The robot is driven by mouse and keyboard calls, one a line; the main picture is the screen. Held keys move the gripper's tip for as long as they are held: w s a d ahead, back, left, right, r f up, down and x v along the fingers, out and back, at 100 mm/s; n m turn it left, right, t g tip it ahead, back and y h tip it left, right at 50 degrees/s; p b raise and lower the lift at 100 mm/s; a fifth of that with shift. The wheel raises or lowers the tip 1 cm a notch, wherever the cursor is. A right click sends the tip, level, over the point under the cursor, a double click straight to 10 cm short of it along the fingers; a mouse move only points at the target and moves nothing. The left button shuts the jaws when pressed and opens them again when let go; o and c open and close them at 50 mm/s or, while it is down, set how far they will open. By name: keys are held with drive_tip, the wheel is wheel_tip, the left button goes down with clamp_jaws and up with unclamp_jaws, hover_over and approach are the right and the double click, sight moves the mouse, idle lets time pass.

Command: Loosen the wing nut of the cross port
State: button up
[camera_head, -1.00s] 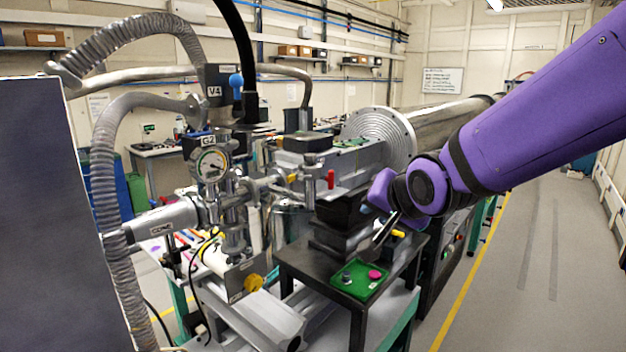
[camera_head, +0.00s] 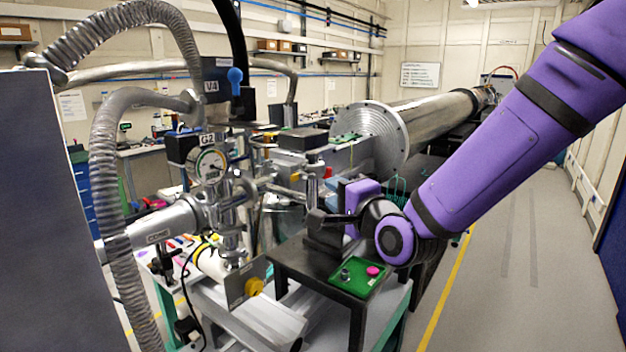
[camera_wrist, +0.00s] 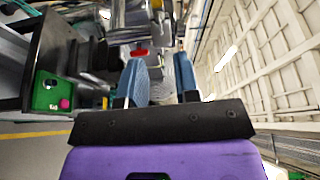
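The metal cross (camera_head: 232,215) stands left of centre in the head view, with the round G2 gauge (camera_head: 208,165) on its upper left. I cannot make out the wing nut on it. A side branch with a red handle (camera_head: 328,172) runs to the right. My gripper (camera_head: 318,217) is right of the cross, apart from it and below the red handle. In the wrist view my gripper (camera_wrist: 155,62) has two blue fingers spread apart, with nothing held between them. A red part, probably the handle (camera_wrist: 139,51), shows beyond the fingers.
A black stand (camera_head: 318,289) with a green tray (camera_head: 357,277) is just below my gripper; the tray holds a pink piece and small grey parts. A ribbed hose (camera_head: 112,200) and dark panel (camera_head: 45,220) stand at left. A large flanged pipe (camera_head: 372,130) lies behind. The right floor is clear.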

sight(310, 177)
drive_tip(key=x, duration=0.8)
drive_tip(key=shift+w+a, duration=0.15)
drive_tip(key=shift+w, duration=0.15)
clamp_jaws()
